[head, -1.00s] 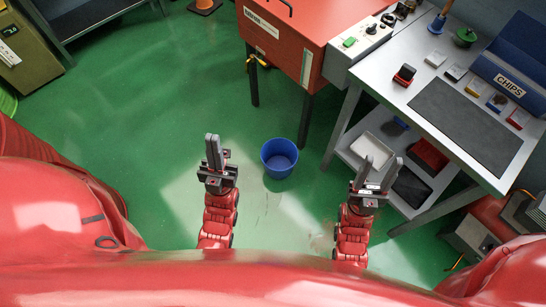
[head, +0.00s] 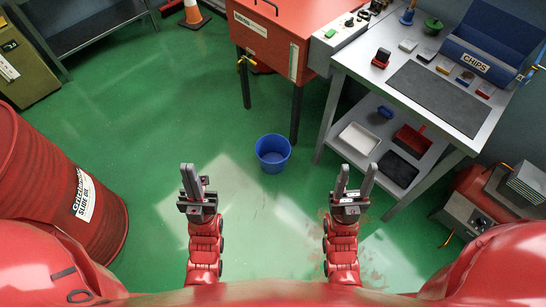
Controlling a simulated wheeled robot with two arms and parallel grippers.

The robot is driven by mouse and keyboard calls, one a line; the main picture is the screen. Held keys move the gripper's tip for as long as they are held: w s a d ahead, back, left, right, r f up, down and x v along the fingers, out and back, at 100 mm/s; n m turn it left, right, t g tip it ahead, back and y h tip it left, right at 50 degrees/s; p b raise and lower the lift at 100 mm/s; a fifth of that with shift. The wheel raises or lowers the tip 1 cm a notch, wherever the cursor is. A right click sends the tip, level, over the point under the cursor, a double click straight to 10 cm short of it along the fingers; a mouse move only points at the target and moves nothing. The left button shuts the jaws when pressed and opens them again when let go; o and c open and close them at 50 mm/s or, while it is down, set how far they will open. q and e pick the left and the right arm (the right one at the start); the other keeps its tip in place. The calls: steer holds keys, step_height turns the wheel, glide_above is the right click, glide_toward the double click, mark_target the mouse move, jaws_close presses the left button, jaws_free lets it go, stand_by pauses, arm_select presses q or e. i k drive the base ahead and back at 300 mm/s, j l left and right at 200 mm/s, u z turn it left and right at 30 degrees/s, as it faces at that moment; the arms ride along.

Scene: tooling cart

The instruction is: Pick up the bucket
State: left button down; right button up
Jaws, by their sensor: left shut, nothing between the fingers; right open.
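A blue bucket (head: 273,153) stands upright on the green floor in the head view, ahead of me and between my two arms. It looks empty. My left gripper (head: 190,180) is shut and empty, to the left of the bucket and apart from it. My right gripper (head: 356,182) is open and empty, to the right of the bucket and apart from it. Nothing hides the bucket.
A red cabinet on legs (head: 275,38) stands behind the bucket. A grey cart (head: 398,60) with trays on its lower shelf is at right. A red drum (head: 50,180) is at left. An orange cone (head: 193,14) stands at the back. Green floor around the bucket is clear.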

mark_target(272, 151)
steer(key=i+l+u, duration=0.15)
steer(key=i+u, duration=0.15)
steer(key=i, duration=0.15)
steer(key=i+l+u, duration=0.25)
steer(key=i, duration=0.2)
steer(key=i+l+u, duration=0.3)
steer(key=i+l, duration=0.05)
steer(key=i, duration=0.1)
